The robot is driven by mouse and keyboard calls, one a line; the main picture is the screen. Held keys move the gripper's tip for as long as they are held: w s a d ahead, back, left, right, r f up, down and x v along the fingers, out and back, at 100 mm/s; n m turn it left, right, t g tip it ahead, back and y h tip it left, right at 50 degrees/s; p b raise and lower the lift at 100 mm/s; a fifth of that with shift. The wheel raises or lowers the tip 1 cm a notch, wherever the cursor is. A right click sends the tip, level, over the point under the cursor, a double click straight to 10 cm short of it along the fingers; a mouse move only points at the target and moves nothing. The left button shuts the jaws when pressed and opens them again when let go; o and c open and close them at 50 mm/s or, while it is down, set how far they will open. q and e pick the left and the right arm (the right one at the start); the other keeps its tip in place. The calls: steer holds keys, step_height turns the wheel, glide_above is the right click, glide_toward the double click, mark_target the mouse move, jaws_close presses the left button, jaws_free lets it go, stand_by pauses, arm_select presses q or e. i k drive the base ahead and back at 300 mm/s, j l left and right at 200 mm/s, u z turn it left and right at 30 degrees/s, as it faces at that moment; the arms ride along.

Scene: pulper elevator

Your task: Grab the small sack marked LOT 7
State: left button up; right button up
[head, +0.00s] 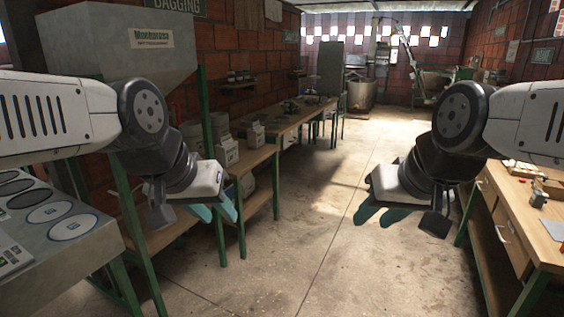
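Small white sacks stand on the left wooden bench: a nearer one (228,151) and another (256,135) just beyond it. Both carry dark print, too small to read, so I cannot tell which is LOT 7. My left gripper (214,210) hangs in front of the bench's near end, below and nearer than the sacks. Its teal fingers are apart with nothing between them. My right gripper (380,213) hangs over the aisle floor near the right bench, also open and empty. Neither gripper touches a sack.
A grey hopper (120,50) on green legs stands at the left, above a counter with round discs (60,212). A wooden bench (525,215) with drawers stands at the right. The concrete floor (300,240) between the benches is clear.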

mark_target(227, 150)
steer(key=i, duration=1.7)
steer(key=i+u, duration=0.45)
steer(key=i+l+u, duration=0.25)
steer(key=u, duration=0.15)
steer(key=i+l+u, duration=1)
steer(key=l+u, duration=0.3)
